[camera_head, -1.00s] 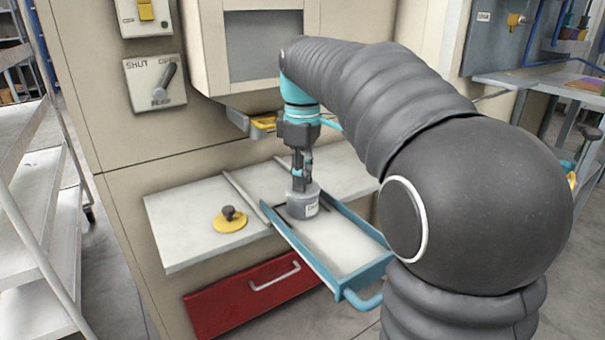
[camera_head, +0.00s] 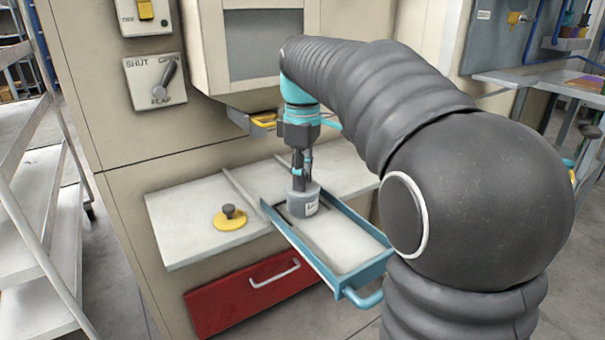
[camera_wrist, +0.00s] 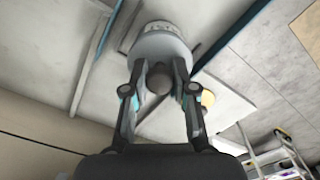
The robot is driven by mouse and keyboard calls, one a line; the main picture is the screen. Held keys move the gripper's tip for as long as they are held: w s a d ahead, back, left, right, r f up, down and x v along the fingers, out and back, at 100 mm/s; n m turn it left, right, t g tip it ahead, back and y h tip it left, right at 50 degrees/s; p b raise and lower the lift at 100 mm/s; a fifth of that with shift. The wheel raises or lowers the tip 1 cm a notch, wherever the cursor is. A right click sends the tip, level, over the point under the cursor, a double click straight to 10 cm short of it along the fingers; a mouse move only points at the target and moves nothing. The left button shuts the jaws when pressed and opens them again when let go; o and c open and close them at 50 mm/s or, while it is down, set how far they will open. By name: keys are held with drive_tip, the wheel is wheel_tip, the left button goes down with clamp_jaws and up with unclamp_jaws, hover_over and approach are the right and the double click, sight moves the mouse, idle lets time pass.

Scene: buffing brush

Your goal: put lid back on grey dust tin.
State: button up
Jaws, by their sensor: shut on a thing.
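The grey tin (camera_head: 301,203), with a pale label on its side, stands upright at the back end of the blue-edged tray. My gripper (camera_head: 299,180) is directly above it, pointing down. In the wrist view, my gripper's fingers (camera_wrist: 159,84) are shut on a dark round knob (camera_wrist: 158,78) at the centre of the grey lid (camera_wrist: 160,47). The lid shows no clear gap to the tin, but I cannot tell whether it is fully seated. A yellow disc (camera_head: 228,222) with a dark knob lies on the pale shelf to the left.
The blue tray (camera_head: 345,238) holds a pale layer and juts out past the shelf (camera_head: 185,225). A red drawer (camera_head: 225,303) is below. A thin raised rail (camera_head: 245,195) runs left of the tray. A metal rack (camera_head: 30,200) stands at far left.

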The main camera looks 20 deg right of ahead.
drive_tip(key=o, duration=1.5)
drive_tip(key=shift+r+p, duration=1.25)
drive_tip(key=shift+r, duration=2.25)
clamp_jaws()
